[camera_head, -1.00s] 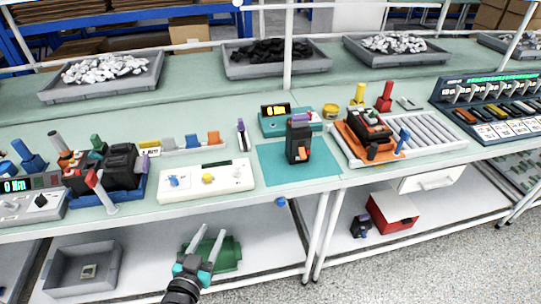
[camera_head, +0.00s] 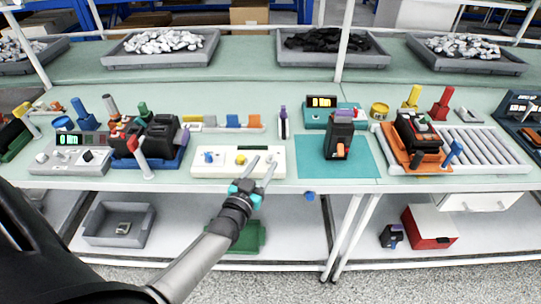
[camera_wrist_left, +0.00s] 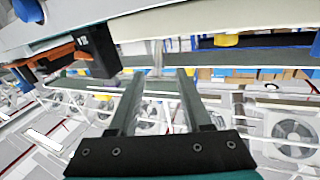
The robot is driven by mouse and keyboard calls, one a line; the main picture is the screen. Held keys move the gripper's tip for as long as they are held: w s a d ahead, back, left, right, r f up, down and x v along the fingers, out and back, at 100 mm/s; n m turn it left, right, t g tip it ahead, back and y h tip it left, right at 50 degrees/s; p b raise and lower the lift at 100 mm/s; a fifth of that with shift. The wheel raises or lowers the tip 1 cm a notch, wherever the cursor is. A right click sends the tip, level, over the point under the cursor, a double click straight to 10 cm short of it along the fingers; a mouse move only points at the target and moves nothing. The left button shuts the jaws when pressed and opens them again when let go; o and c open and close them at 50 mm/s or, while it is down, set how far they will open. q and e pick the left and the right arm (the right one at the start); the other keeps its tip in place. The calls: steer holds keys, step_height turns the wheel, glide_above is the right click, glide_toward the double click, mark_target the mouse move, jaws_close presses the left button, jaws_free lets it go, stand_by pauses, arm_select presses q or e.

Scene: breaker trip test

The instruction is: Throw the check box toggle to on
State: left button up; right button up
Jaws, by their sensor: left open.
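A white box (camera_head: 222,168) lies near the table's front edge, with a small blue toggle-like lever (camera_head: 208,157) on its left part. No label tells me whether this is the check box. My left gripper (camera_head: 262,165) is open and empty, its fingertips overlapping the right part of the white box in the head view. I cannot tell whether they touch it. The two spread fingers also show in the left wrist view (camera_wrist_left: 158,95), with nothing between them. The gripper partly hides the white box's front right. My right gripper is not in view.
A black breaker-like block (camera_head: 339,137) stands on a teal mat (camera_head: 362,165) to the right, before a teal display box (camera_head: 316,121). A grey display box (camera_head: 55,168) and a blue tray (camera_head: 150,162) stand left. An orange fixture (camera_head: 397,157) is farther right.

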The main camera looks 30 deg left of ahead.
mark_target(270, 155)
arm_select(q)
steer(key=shift+w+a+b, duration=0.2)
steer(key=shift+w+b, duration=0.05)
steer(key=shift+w, duration=1.05)
steer(key=shift+w+a+b, duration=0.2)
steer(key=shift+w, duration=1.05)
jaws_close()
